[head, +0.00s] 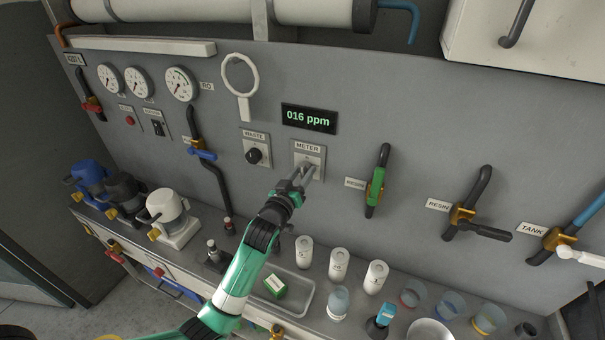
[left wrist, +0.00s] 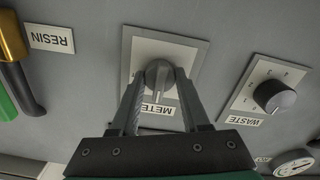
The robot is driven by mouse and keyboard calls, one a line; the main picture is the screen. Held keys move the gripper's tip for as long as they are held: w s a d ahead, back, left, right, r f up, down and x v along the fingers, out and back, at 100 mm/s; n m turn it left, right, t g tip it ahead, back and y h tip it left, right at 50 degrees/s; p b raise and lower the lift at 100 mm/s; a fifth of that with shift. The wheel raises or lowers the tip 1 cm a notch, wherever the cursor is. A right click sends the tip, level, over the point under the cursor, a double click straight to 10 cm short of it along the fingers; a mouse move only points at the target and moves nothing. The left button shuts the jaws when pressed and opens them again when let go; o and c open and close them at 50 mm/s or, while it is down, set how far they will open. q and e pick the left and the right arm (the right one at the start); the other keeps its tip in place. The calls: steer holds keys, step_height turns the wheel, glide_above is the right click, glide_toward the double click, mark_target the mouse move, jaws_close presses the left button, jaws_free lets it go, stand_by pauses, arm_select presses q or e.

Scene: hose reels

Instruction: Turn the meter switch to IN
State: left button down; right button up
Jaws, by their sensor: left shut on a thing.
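The meter switch is a grey knob on a plate labelled METER (head: 307,148), on the grey wall panel under the display. In the left wrist view the meter knob (left wrist: 158,76) sits between my fingertips, on its pale plate (left wrist: 190,50). My left gripper (head: 308,172) is shut on the knob; in the left wrist view my left gripper (left wrist: 158,88) has a finger on each side of it. The position marks on the plate are too small or hidden to read. The display (head: 309,118) reads 016 ppm. My right gripper is not in view.
The black waste knob (head: 254,155) is just left of the meter plate. A green-handled resin valve (head: 375,185) stands to the right.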

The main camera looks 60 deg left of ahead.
arm_select(q)
steer(key=shift+c, duration=1.9)
jaws_free()
steer(key=p+v, duration=0.1)
steer(key=v, duration=1)
steer(key=shift+s+d+p, duration=0.2)
steer(key=shift+d+p, duration=0.05)
steer(key=shift+p, duration=0.05)
